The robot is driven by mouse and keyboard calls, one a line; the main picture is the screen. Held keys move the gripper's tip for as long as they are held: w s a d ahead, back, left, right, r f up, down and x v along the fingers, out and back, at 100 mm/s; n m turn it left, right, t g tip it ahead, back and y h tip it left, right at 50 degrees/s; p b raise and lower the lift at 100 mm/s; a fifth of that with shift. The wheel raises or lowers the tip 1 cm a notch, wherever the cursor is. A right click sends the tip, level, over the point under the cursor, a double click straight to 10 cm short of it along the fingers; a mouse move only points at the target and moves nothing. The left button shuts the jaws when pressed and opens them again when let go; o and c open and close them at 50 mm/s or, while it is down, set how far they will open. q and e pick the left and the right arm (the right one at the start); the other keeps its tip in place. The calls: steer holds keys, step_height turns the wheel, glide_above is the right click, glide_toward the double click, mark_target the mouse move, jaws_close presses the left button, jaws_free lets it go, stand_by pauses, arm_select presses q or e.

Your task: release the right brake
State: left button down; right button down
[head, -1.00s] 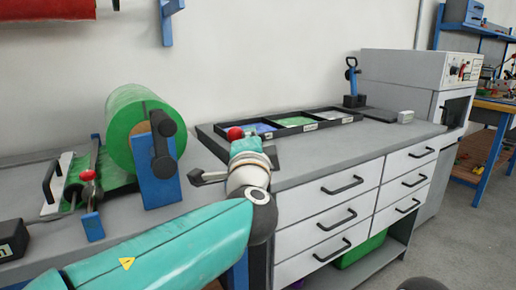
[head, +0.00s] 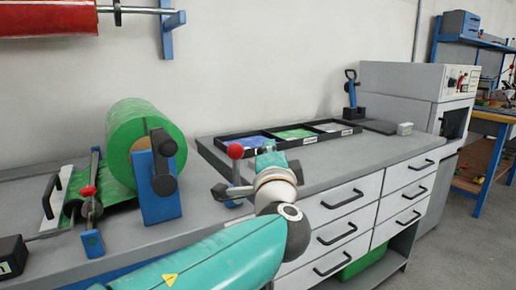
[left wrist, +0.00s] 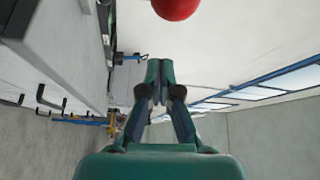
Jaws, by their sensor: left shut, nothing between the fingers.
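Another red knob (head: 88,191) sits on a blue-ended bar at the left. My left gripper (head: 270,150), teal, is just right of the upright knob, and its fingers are partly hidden by my own wrist. In the left wrist view the fingers (left wrist: 160,70) are shut and empty, and the red ball (left wrist: 176,8) is cut off by the top edge, apart from them. My right gripper is out of view.
A green roll (head: 140,135) stands in a blue bracket with a black knob (head: 164,143). A black divided tray (head: 208,148) lies behind my gripper. White drawers (head: 345,200) are under the bench. A grey cabinet (head: 400,85) stands at the far right.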

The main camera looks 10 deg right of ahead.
arm_select(q)
steer(key=s+a, duration=0.1)
steer(key=s, duration=0.7)
steer(key=shift+s+a+f, duration=0.15)
steer(key=shift+s+f, duration=0.15)
steer(key=shift+f, duration=0.1)
steer(key=w+a+f+n+g, duration=0.15)
steer(key=f+g, duration=0.25)
steer(key=f, duration=0.8)
steer(key=a+f+g+y, duration=0.1)
steer(key=a+f+g, duration=0.2)
steer(key=f, duration=0.9)
steer(key=a+f+g, duration=0.2)
steer(key=f+g, duration=0.2)
steer(key=f, duration=0.8)
steer(key=s+a+f+n+g+h, duration=0.1)
steer(key=s+a+f+n+g, duration=0.2)
steer(key=s+a+f+n, duration=0.45)
steer(key=s+a+f+n+g+h, duration=0.15)
steer(key=s+f+n, duration=0.25)
steer(key=s+f, duration=0.6)
steer(key=s+a+f+n+g, duration=0.3)
steer(key=s+a+f+n, duration=0.25)
steer(key=f, duration=0.65)
step_height(320, 180, up, 36)
steer(key=s+p, duration=0.1)
steer(key=p, duration=3.5)
steer(key=shift+s+r, duration=0.15)
steer(key=shift+r, duration=0.1)
